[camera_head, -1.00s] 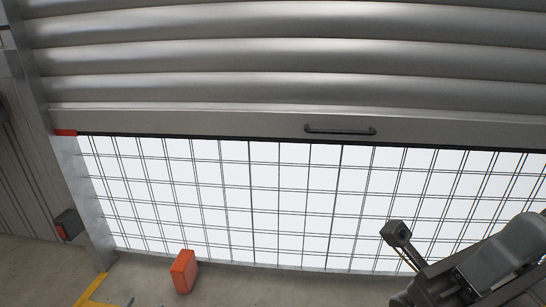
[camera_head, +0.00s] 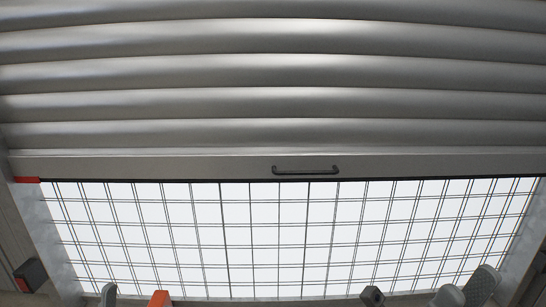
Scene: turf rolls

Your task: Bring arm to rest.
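My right gripper (camera_head: 466,289) shows at the lower right edge. Its two grey fingertips stand apart, and a textured pad shows on the right one; nothing shows between them. The rest of that arm is below the picture. At the lower left edge a small grey tip (camera_head: 108,295) shows, which looks like part of my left gripper; too little of it is in view to tell open from shut. Neither gripper touches anything that I can see.
A ribbed metal roller shutter (camera_head: 270,104) with a dark handle (camera_head: 305,170) hangs partly raised above a bright gridded opening (camera_head: 280,235). An orange block (camera_head: 159,299) shows at the bottom left. A dark box (camera_head: 30,273) is at the left frame, and a dark cube-shaped piece (camera_head: 372,296) at the bottom.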

